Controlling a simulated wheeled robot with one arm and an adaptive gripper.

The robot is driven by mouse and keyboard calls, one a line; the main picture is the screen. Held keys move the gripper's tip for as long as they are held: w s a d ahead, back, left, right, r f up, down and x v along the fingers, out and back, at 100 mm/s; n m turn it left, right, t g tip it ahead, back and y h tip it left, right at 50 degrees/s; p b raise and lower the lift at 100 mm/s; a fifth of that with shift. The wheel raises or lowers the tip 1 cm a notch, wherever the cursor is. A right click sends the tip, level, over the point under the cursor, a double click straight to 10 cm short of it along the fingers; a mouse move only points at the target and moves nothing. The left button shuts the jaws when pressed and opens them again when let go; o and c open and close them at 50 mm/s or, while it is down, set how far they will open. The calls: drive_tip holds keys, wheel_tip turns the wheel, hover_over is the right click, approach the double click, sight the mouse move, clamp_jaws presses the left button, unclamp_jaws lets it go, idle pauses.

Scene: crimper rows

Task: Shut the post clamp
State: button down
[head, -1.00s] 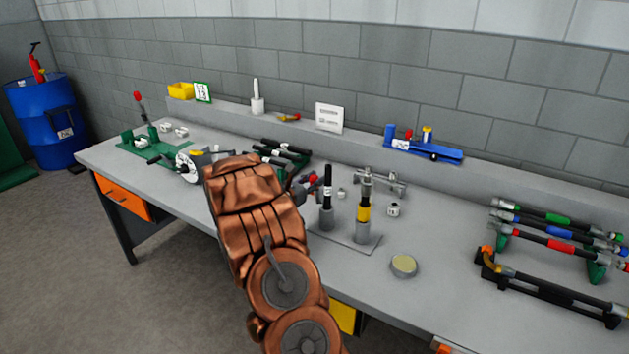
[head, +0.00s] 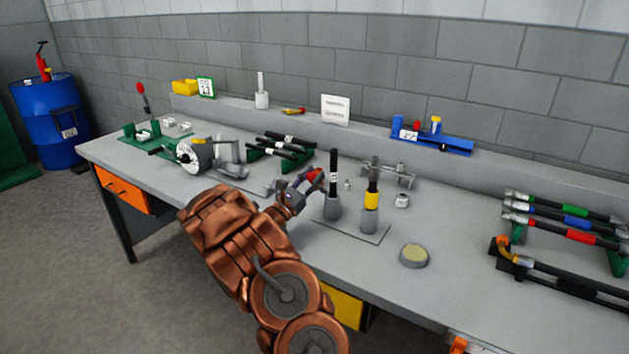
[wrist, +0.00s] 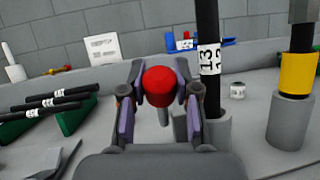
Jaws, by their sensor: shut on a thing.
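A red ball-shaped knob (wrist: 160,86) sits between the two fingers of my gripper (wrist: 162,100) in the wrist view, and my gripper is shut on it. In the head view the red knob (head: 313,175) shows at the end of my gripper (head: 303,186), just left of a black labelled post (head: 334,180). The black post (wrist: 209,60) stands upright in a grey cylindrical base (wrist: 205,126). A second post with a yellow band (head: 372,199) stands to its right on the same plate (head: 352,232). The clamp body below the knob is mostly hidden by my gripper.
A round tin (head: 413,255) lies right of the plate. A rack of black-handled tools (head: 283,147) and a crank machine (head: 205,154) stand to the left. A rack of coloured bars (head: 565,222) is at the right. Bare bench lies between the tin and that rack.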

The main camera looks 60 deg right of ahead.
idle(0.3)
drive_tip(key=c, duration=0.8)
unclamp_jaws()
drive_tip(key=shift+a, duration=0.1)
drive_tip(key=v, duration=1.2)
